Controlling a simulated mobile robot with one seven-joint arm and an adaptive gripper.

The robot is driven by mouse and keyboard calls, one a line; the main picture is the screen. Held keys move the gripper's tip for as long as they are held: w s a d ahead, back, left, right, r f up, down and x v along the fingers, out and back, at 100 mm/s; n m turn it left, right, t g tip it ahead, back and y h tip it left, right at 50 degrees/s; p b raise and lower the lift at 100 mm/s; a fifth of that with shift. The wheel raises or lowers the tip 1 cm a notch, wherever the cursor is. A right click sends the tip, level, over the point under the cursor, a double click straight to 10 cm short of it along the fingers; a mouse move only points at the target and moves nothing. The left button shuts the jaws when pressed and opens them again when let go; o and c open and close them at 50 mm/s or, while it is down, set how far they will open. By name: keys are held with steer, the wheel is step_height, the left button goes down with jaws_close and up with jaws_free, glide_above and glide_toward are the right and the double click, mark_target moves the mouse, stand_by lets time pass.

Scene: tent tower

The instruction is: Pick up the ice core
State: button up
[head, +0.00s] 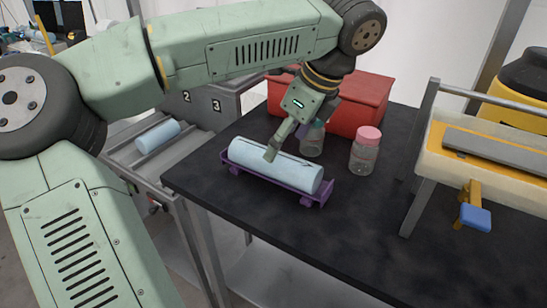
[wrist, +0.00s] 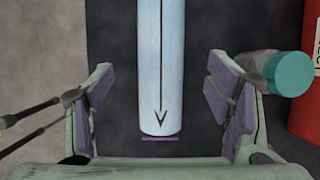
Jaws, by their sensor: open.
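The ice core (head: 262,163) is a pale blue-white cylinder lying in a purple cradle (head: 318,193) on the black table. In the wrist view the ice core (wrist: 160,70) runs lengthwise away from me, with a dark line and arrowhead along its top. My gripper (head: 274,150) is over the ice core in the head view, seen from the side. In the wrist view my gripper (wrist: 160,107) is open, with a purple-padded finger on each side of the core and a gap to both. The far finger is mostly hidden in the head view.
A jar with a pink lid (head: 365,150) and a teal-lidded jar (wrist: 287,74) stand close by; the teal one is near my right finger. A red box (head: 370,95) is behind. Another pale cylinder (head: 157,137) lies in a numbered rack at left. A yellow-and-white device (head: 455,150) stands at right. The front table is clear.

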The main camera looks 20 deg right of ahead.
mark_target(274, 163)
steer(key=p+x, duration=0.2)
steer(key=x, duration=0.5)
steer(key=shift+d+f+p, duration=0.1)
steer(key=shift+f+p, duration=0.05)
steer(key=shift+p, duration=0.15)
steer(key=shift+c, duration=0.4)
jaws_close()
stand_by(0.4)
